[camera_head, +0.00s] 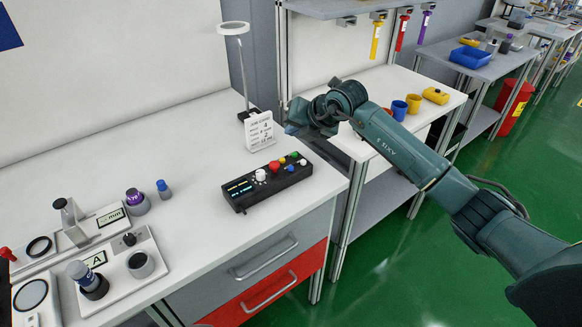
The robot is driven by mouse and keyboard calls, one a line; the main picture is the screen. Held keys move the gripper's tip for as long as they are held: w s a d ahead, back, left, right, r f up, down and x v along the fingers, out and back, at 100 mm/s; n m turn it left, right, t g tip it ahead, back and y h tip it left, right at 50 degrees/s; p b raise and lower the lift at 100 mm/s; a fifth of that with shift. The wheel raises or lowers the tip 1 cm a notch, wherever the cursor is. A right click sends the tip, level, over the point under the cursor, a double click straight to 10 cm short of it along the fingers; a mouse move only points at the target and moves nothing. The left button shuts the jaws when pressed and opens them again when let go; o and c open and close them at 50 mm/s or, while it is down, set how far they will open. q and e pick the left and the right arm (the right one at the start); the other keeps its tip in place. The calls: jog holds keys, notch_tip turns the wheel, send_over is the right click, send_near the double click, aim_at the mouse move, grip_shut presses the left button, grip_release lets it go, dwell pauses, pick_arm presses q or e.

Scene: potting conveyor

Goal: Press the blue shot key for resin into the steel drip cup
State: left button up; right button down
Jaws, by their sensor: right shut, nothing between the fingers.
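A dark control box (270,183) with a lit display, a white knob and several coloured buttons stands on the white bench. A small blue key (290,168) shows on its top, close to red, yellow and green ones. A grey, steel-like cup (140,264) sits on a pale device at the lower left; its contents are too dark to tell. My right gripper (291,129) is shut and empty, behind and above the box, apart from the keys. My left gripper is not in view.
A white sign card (259,131) and a ring-topped stand (241,65) are close to my right gripper. A blue-topped bottle (80,272) and small gauges (110,216) crowd the lower left.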

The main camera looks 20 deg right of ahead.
jog(key=b, duration=0.5)
send_over(291, 168)
jog(key=f, duration=0.7)
jog(key=shift+s+d+f, duration=0.25)
jog(key=shift+s+f, duration=0.05)
jog(key=shift+s, duration=0.1)
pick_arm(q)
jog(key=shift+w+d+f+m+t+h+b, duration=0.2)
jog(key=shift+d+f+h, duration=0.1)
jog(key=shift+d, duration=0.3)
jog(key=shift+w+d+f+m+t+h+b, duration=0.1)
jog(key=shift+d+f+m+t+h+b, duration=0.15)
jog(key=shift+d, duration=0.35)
pick_arm(e)
jog(key=shift+f, duration=0.6)
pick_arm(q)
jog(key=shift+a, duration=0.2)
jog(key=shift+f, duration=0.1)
pick_arm(e)
jog(key=shift+f, duration=0.1)
jog(key=shift+f+b, duration=0.3)
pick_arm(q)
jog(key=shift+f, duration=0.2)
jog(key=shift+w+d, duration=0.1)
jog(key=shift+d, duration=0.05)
pick_arm(e)
jog(key=shift+f, duration=0.1)
